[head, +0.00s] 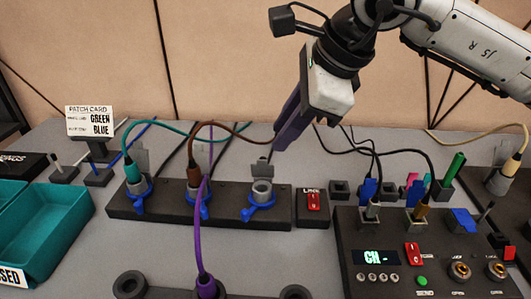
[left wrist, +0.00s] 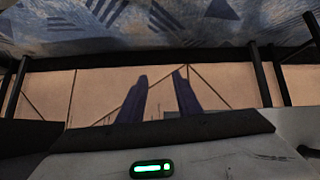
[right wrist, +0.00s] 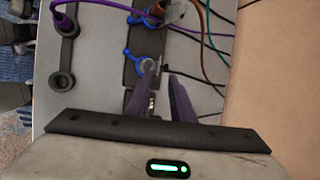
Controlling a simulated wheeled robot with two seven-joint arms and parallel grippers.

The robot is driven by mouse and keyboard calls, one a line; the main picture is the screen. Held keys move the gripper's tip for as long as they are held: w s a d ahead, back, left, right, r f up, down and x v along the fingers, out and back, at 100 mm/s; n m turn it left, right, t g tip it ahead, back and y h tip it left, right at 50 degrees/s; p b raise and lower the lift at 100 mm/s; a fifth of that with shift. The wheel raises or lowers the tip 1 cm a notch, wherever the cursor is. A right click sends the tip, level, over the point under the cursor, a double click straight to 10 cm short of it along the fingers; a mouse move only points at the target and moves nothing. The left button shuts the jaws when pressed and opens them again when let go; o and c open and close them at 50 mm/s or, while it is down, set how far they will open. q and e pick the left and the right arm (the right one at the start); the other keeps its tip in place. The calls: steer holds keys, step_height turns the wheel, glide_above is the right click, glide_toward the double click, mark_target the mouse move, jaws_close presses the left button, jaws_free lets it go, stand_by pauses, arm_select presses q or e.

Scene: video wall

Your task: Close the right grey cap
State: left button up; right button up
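The right grey cap (head: 262,163) stands raised at the back of the right socket (head: 262,189) on the long black block. That socket looks empty and has a blue ring with a lever around it. In the right wrist view the right socket (right wrist: 148,65) is just beyond the fingertips, with its cap partly hidden. My right gripper (head: 278,142) is just above and to the right of the raised cap, its fingers apart and nothing between them. Contact with the cap cannot be told. My left gripper (left wrist: 160,76) shows only in its own wrist view, open and empty, facing the back wall.
Teal and brown cables plug into the left (head: 134,172) and middle (head: 193,178) sockets. A purple cable (head: 207,230) crosses the block. A red-switch lock box (head: 312,203) and a control panel (head: 425,250) stand to the right. A teal bin (head: 45,235) is at left.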

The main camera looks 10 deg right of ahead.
mark_target(262, 160)
steer(key=x, duration=0.8)
steer(key=shift+f, duration=0.1)
steer(key=shift+a, duration=0.1)
jaws_close()
